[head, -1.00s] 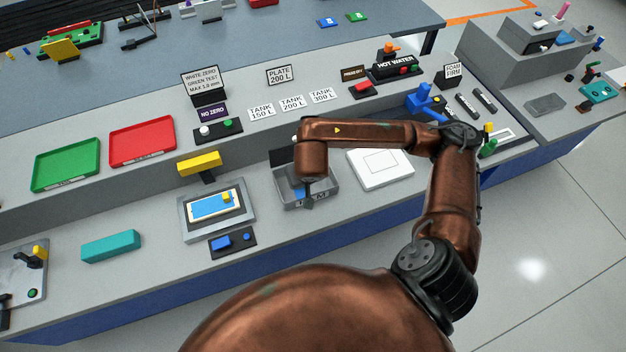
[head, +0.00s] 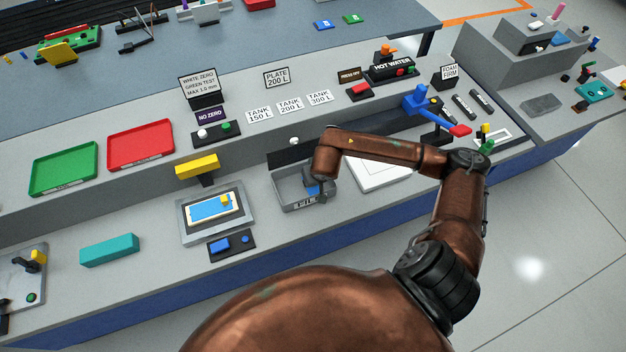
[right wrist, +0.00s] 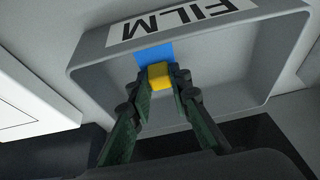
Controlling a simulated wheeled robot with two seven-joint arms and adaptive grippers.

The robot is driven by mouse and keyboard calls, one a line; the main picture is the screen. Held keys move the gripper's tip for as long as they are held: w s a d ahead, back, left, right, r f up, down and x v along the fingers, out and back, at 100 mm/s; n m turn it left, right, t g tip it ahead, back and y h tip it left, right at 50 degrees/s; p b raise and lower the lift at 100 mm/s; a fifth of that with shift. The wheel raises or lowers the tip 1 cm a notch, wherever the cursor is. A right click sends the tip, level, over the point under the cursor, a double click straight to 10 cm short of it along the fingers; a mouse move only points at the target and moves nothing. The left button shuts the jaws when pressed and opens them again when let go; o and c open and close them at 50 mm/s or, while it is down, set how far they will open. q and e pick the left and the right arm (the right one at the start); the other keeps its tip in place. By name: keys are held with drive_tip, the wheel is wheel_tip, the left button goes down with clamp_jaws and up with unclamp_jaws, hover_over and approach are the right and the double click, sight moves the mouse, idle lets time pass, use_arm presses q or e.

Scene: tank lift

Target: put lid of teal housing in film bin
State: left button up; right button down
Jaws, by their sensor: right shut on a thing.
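A long teal block (head: 110,249) lies on the lower counter at the left. A flat teal piece (head: 594,91) lies at the far right; I cannot tell a lid on either. The grey bin (head: 292,208), labelled FILM in the right wrist view (right wrist: 95,58), stands on the lower counter. My right gripper (head: 318,196) is low over it. In the right wrist view my right gripper (right wrist: 163,88) is shut on a yellow block (right wrist: 159,76). A flat blue piece (right wrist: 154,54) shows behind the block, against the bin's labelled wall. My left gripper is out of view.
Left of the bin is a grey fixture (head: 186,217) with a blue panel and yellow block. A white plate (head: 372,180) lies right of the bin, partly behind my arm. Green (head: 64,168) and red (head: 140,145) trays stand on the upper counter.

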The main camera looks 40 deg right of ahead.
drive_tip(key=shift+f, duration=0.1)
drive_tip(key=c, duration=2.3)
unclamp_jaws()
drive_tip(key=shift+f, duration=0.1)
drive_tip(key=o, duration=0.5)
drive_tip(key=shift+r, duration=0.6)
drive_tip(key=v, duration=1.1)
drive_tip(key=shift+s, duration=0.25)
drive_tip(key=shift+a, duration=0.1)
